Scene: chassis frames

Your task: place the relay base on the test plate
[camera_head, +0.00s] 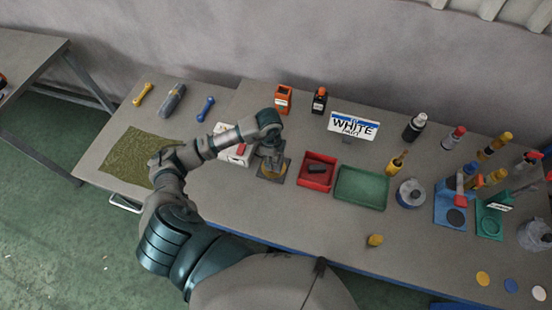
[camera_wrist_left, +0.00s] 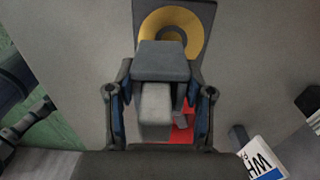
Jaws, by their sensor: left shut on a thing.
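The test plate, a dark square with a yellow ring (camera_head: 271,170), lies on the table below my left gripper (camera_head: 270,148) in the head view. In the left wrist view the plate (camera_wrist_left: 208,14) shows at the top, with its ring partly hidden. My left gripper (camera_wrist_left: 160,112) is shut on a grey block with a darker grey top (camera_wrist_left: 165,60), which I take for the relay base. The block overlaps the near part of the ring in that view. I cannot tell whether it touches the plate. In the head view my gripper hides the block. My right gripper is out of view.
A white box with a red button (camera_head: 242,158) stands close left of the plate. A red tray (camera_head: 330,184) holding a dark piece and a green tray (camera_head: 362,187) lie to the right. Bottles and a WHITE sign (camera_head: 354,127) stand behind. The table's front edge is near.

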